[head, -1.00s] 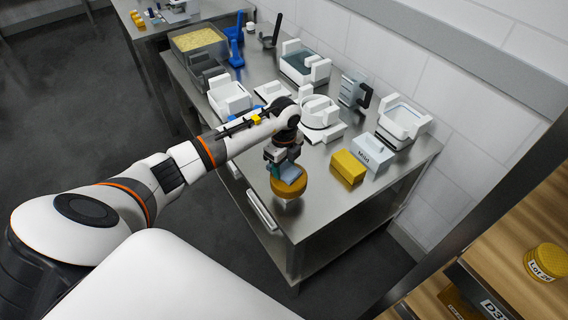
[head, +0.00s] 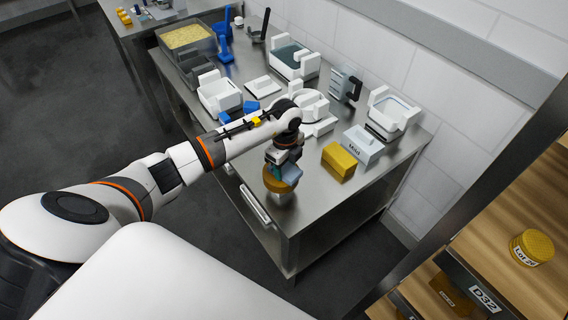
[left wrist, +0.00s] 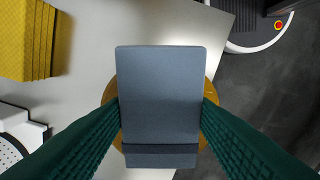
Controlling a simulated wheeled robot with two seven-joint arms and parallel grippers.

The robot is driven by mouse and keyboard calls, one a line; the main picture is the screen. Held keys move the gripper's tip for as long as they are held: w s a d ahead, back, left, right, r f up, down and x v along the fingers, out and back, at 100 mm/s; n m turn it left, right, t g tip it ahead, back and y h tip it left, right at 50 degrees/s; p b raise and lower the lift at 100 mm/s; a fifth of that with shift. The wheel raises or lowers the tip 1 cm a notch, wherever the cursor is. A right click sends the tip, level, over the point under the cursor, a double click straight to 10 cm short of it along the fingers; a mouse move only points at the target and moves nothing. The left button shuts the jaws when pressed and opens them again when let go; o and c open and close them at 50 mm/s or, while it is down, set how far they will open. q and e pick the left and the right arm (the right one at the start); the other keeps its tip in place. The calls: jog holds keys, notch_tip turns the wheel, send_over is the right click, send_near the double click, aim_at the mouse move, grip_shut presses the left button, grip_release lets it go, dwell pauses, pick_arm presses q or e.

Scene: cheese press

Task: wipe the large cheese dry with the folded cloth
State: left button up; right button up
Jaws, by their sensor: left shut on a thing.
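The large cheese (head: 277,185) is a round orange-yellow wheel near the front edge of the steel table. In the left wrist view its rim (left wrist: 211,92) shows on both sides of the cloth. The folded cloth (left wrist: 160,90) is a blue-grey rectangle, seen over the cheese; it also shows in the head view (head: 290,173). My left gripper (head: 283,166) is shut on the cloth, its green fingers on either side of it. Whether the cloth touches the cheese is hard to tell. Much of the cheese's top is hidden by cloth and gripper. My right gripper is not in view.
A yellow block (head: 339,160) and a white labelled box (head: 363,145) stand right of the cheese on the steel table (head: 318,196). White moulds, a tray of yellow curd (head: 187,37) and blue tools fill the back. A wooden shelf (head: 500,225) is at the right.

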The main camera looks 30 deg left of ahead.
pick_arm(q)
jog(key=shift+w+a+b, duration=0.2)
jog(key=shift+a+b, duration=0.1)
jog(key=shift+a, duration=1.35)
jog(key=shift+s+d+f+p, duration=0.15)
jog(key=shift+d+p, duration=0.15)
jog(key=shift+d, duration=0.6)
jog(key=shift+s+d+p, duration=0.1)
jog(key=shift+d+p, duration=0.2)
jog(key=shift+d, duration=0.6)
jog(key=shift+w+a, duration=0.15)
jog(key=shift+a, duration=0.8)
jog(key=shift+w+a, duration=0.1)
jog(key=shift+a, duration=0.8)
jog(key=shift+s+d+p, duration=0.15)
jog(key=shift+d+p, duration=0.05)
jog(key=shift+d, duration=0.7)
jog(key=shift+s+d+p, duration=0.1)
jog(key=shift+d+p, duration=0.05)
jog(key=shift+d, duration=0.75)
jog(key=shift+w+a+b, duration=0.2)
jog(key=shift+a+b, duration=0.1)
jog(key=shift+a, duration=1.5)
jog(key=shift+s+d+p, duration=0.1)
jog(key=shift+d+p, duration=0.3)
jog(key=shift+d, duration=0.4)
jog(key=shift+s+d+p, duration=0.1)
jog(key=shift+d+p, duration=0.25)
jog(key=shift+d, duration=0.7)
jog(key=shift+r, duration=0.25)
